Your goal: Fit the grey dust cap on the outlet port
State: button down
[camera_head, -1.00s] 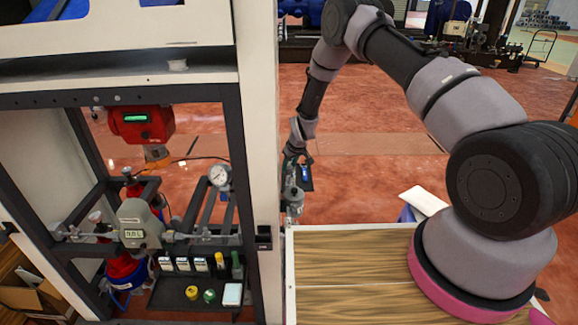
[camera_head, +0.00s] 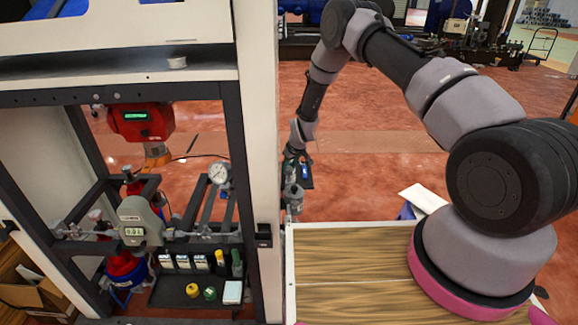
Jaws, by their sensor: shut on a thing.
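My gripper (camera_head: 293,165) hangs with its fingers down at the right of the cabinet's white post. It is shut on a small grey piece that appears to be the dust cap, mostly hidden by the fingers and wrist. A grey metal fitting (camera_head: 293,198), which looks like the outlet port, stands just below the gripper beside the post. The gripper is above it and very close. I cannot tell whether the cap touches the port.
The white post (camera_head: 259,120) stands close left of my gripper. A dark tray (camera_head: 170,300) holds yellow and green caps and several bottles. A gauge (camera_head: 219,173) and pipes fill the frame. A wooden top (camera_head: 345,265) lies below right.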

jog(key=shift+f, duration=0.7)
dwell(0.4)
jog(key=shift+c, duration=1.8)
grip_release()
jog(key=shift+a, duration=0.1)
jog(key=shift+s, duration=0.1)
jog(key=shift+a, duration=0.1)
jog(key=shift+c, duration=1.3)
jog(key=shift+o, duration=1.3)
jog(key=shift+a+r, duration=0.1)
